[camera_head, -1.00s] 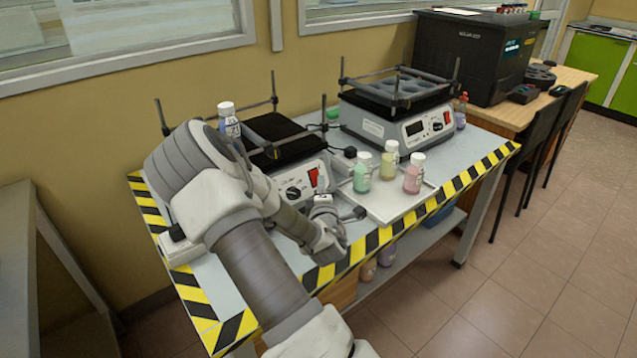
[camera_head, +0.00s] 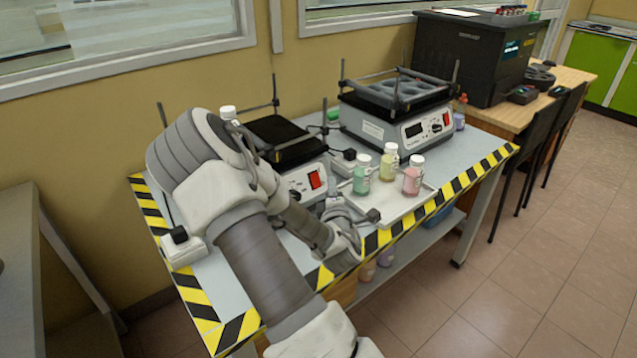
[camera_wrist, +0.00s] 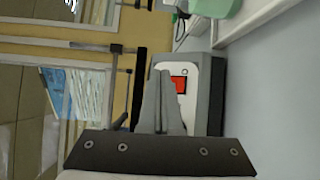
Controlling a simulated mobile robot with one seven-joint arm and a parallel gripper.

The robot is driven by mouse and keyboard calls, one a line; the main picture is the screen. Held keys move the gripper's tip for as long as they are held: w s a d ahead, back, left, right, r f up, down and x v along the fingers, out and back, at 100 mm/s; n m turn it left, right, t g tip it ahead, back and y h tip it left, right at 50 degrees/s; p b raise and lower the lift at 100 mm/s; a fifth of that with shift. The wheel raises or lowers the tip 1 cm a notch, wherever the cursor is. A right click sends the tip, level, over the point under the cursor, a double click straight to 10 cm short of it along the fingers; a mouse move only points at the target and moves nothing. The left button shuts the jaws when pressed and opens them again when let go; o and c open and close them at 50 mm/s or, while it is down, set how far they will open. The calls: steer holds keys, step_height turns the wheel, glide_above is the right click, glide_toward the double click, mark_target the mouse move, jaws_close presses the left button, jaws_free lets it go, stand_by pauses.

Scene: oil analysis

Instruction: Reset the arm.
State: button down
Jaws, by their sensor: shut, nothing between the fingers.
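My gripper (camera_wrist: 161,82) is in the wrist view with its two grey fingers together and nothing between them. It points toward the front panel of a shaker with a red switch (camera_wrist: 180,84), without clear contact. In the head view my bent arm reaches over the left end of the striped bench (camera_head: 215,285), with its wrist low near the front edge, left of the white tray. The fingertips are hard to make out there. My arm hides part of the left shaker (camera_head: 285,135).
Green, yellow and pink bottles (camera_head: 388,162) stand on the white tray (camera_head: 402,204) close to my wrist. A white-capped bottle (camera_head: 227,112) is mostly hidden behind my arm. A second shaker (camera_head: 398,115) stands at the right. The floor (camera_head: 540,280) at right is clear.

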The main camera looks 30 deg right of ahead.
steer(key=shift+s+d+r, duration=0.1)
steer(key=shift+s+r, duration=0.3)
steer(key=shift+s, duration=0.2)
